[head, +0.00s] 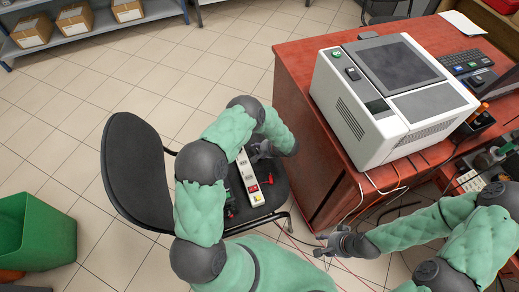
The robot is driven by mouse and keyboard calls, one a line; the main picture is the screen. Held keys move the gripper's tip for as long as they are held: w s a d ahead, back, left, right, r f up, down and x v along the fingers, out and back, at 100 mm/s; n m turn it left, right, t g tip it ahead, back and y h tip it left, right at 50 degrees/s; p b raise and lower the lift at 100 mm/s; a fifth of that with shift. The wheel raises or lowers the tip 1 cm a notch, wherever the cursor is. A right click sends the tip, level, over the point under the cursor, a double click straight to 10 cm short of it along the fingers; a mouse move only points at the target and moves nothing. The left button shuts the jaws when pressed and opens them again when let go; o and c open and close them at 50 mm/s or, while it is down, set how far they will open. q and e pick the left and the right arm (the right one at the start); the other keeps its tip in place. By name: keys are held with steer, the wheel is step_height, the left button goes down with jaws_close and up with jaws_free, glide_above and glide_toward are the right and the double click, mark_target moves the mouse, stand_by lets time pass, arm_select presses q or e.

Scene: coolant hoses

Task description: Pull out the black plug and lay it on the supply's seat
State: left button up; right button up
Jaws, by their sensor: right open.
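A white power strip (250,180) lies lengthwise on the dark seat of a black chair (136,170). A small red switch or light shows near its lower end. My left gripper (258,152) is over the seat, beside the strip's upper part. Its fingers are dark and small against the seat, so I cannot tell whether they are open or shut, or whether they touch a plug. I cannot make out the black plug for certain; small dark and red pieces (231,206) lie left of the strip. My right gripper (328,246) is open, low beside the red desk, near thin cables.
A red desk (300,75) carries a large white machine (390,95) and a keyboard (473,62). Thin red and pale cables run between chair and desk. A green bin (38,232) stands at left. Shelves with boxes (75,22) are behind. Tiled floor is clear behind the chair.

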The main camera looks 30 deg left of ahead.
arm_select(q)
steer(key=v, duration=1.2)
stand_by(0.5)
steer(key=s+d+f+g+h+p, duration=0.1)
steer(key=s+d+h, duration=0.1)
steer(key=s, duration=0.2)
steer(key=s+d+f+m+g+h+p, duration=0.1)
steer(key=s+d+f+h, duration=0.1)
steer(key=s+d, duration=0.1)
steer(key=s+d+f+g+h, duration=0.1)
steer(key=s+d+g+h, duration=0.1)
steer(key=s, duration=0.4)
steer(key=shift+d+f+p, duration=0.2)
steer(key=shift+d+p, duration=0.2)
steer(key=s+d+r+n+t+h+p, duration=0.2)
steer(key=s+d+r+h+p, duration=0.2)
steer(key=s, duration=0.6)
steer(key=shift+d+r+t+h+p, duration=0.35)
steer(key=shift+d+r+h, duration=0.55)
steer(key=shift+d, duration=0.4)
